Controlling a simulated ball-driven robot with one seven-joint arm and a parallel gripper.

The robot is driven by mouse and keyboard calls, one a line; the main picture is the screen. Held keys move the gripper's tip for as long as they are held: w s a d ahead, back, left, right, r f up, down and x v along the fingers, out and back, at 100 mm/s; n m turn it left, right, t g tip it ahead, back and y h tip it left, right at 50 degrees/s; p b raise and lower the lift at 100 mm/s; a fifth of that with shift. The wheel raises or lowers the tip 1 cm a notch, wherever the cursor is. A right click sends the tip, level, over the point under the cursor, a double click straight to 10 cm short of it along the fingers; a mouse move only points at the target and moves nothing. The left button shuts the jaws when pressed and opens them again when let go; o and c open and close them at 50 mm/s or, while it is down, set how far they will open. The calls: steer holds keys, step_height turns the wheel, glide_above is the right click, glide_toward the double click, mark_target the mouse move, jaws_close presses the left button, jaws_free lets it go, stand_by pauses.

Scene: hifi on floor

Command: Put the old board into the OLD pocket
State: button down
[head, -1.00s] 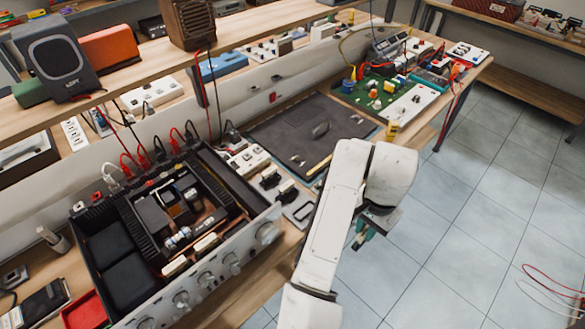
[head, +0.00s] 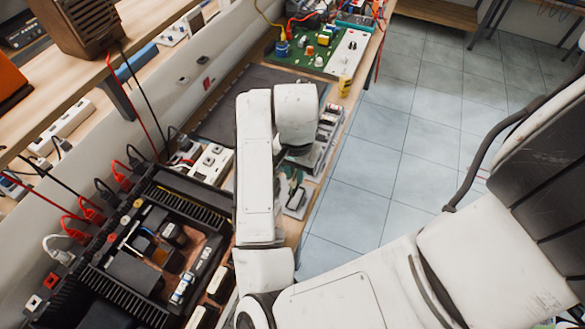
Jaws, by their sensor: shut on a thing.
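My gripper (head: 291,176) points down at the front edge of the workbench, below the white arm link, and is mostly hidden by it. It is shut on a small greenish piece, which I take for the old board; only a sliver shows. A grey tray (head: 322,150) with pockets lies along the bench edge, just right of and beyond the gripper. My arm covers part of it. No label can be read, so I cannot tell which pocket is OLD.
An opened amplifier (head: 150,262) fills the lower left. A dark mat (head: 228,112) lies behind my arm. A green circuit board (head: 312,48) and a yellow object (head: 345,86) are at the far end. A power strip (head: 212,163) stands beside the amplifier. Tiled floor (head: 400,150) is free at right.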

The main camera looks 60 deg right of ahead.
steer(key=shift+f+b, duration=1.85)
steer(key=shift+f, duration=0.7)
steer(key=shift+f+b, duration=0.85)
stand_by(0.4)
steer(key=c, duration=1)
jaws_free()
steer(key=shift+r, duration=0.1)
step_height(320, 180, up, 11)
steer(key=shift+f+p, duration=0.15)
steer(key=shift+p, duration=0.9)
